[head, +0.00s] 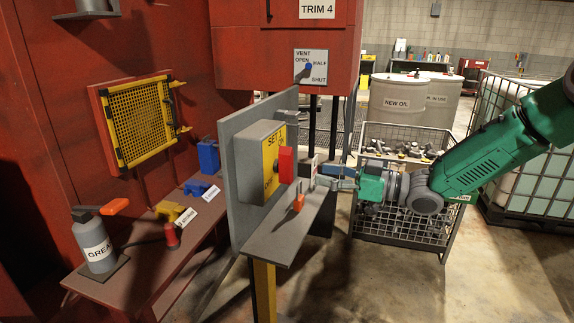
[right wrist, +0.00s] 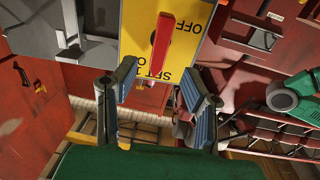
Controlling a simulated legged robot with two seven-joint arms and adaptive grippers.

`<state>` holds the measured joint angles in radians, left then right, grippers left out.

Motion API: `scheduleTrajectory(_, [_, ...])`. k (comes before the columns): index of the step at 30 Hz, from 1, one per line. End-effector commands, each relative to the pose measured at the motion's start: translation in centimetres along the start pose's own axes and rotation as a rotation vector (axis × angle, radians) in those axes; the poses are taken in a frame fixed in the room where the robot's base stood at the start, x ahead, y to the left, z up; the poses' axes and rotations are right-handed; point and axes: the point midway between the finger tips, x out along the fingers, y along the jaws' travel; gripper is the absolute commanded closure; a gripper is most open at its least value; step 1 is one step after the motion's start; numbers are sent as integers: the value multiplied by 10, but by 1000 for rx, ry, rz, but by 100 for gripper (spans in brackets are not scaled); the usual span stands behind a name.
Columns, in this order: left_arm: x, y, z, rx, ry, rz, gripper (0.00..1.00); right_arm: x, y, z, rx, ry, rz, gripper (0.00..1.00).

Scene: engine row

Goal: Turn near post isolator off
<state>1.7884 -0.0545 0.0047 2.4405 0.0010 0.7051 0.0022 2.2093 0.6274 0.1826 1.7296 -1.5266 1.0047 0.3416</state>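The near post isolator is a grey box (head: 257,140) with a yellow face plate (head: 270,165) and a red handle (head: 286,164), on a grey panel atop a yellow post. In the right wrist view the red handle (right wrist: 162,50) runs roughly up and down across the yellow plate (right wrist: 188,45); its lettering, including OFF, appears upside down. My right gripper (head: 328,177) is just right of the handle in the head view, apart from it. Its two blue-padded fingers stand open, with an empty gap (right wrist: 158,92) below the handle's lower end in the wrist view. My left gripper is not visible.
A grey shelf (head: 280,232) juts out below the isolator, with an orange item (head: 298,203) on it. A wire basket (head: 405,225) stands behind my right gripper. A red cabinet (head: 270,50) with a VENT knob (head: 308,67) rises behind. A red bench (head: 150,270) stands at left.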

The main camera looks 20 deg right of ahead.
Motion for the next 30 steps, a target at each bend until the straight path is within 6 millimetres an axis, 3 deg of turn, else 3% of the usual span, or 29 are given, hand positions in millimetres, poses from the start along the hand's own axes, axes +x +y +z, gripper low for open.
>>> scheduleTrajectory(6, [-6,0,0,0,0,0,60,48,0,0,2,0,-2,60])
scheduleTrajectory(12, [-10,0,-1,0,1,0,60,81,0,0,1,1,-1,60])
scheduleTrajectory(18, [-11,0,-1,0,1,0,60,95,1,0,2,1,2,60])
scheduleTrajectory(27, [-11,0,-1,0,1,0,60,97,0,0,3,1,1,60])
scheduleTrajectory(30, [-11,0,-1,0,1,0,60,97,0,0,3,1,1,96])
